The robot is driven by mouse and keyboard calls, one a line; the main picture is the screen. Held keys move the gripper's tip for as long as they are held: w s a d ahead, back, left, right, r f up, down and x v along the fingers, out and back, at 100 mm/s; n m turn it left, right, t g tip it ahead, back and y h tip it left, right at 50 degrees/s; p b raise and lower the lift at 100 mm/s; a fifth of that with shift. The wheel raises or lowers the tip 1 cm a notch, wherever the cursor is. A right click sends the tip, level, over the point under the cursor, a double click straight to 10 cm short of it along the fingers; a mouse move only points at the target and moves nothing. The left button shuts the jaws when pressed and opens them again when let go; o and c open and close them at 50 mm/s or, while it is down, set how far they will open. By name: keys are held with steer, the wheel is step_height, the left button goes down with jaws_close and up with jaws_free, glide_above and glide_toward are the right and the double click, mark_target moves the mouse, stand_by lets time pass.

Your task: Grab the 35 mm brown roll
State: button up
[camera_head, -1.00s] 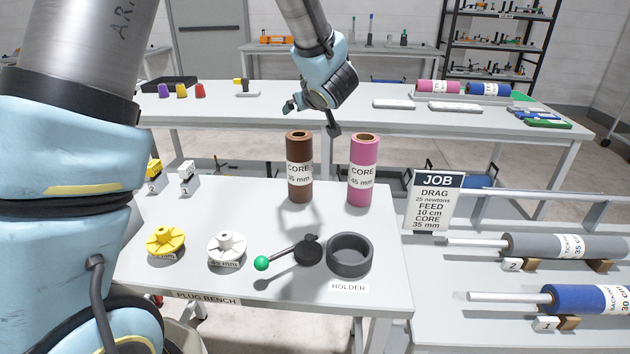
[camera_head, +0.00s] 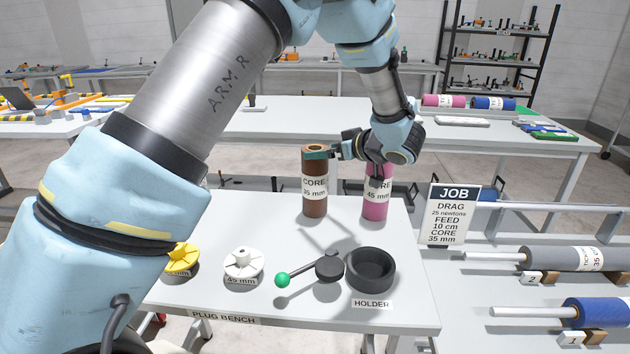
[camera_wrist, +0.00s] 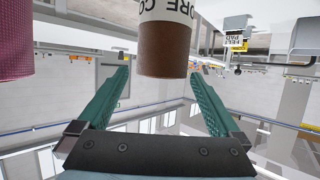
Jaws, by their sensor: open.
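The brown roll (camera_head: 314,200) stands upright on the plug bench, with a label that reads CORE 35 mm. My gripper (camera_head: 320,153) is at the height of its top end, reaching in from the right, and a green finger shows across the front of the rim. In the wrist view the brown roll (camera_wrist: 166,50) shows beyond and between the two open green fingers (camera_wrist: 158,95). The fingers do not press on it. The pink roll (camera_head: 375,208), labelled 45 mm, stands just right of it, partly hidden behind my gripper, and shows at the left edge of the wrist view (camera_wrist: 20,45).
On the bench (camera_head: 215,212) stand a yellow plug (camera_head: 183,258), a white plug (camera_head: 243,262), a black tool with a green knob (camera_head: 282,280) and the black holder ring (camera_head: 371,268). The job sign (camera_head: 454,212) stands to the right. The bench's middle is mostly clear.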

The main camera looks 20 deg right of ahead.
steer(key=p+x, duration=0.1)
steer(key=x, duration=0.3)
steer(key=shift+w+a+f, duration=0.1)
steer(key=shift+w+a, duration=0.05)
steer(key=shift+a, duration=0.05)
steer(key=shift+c, duration=0.4)
jaws_close()
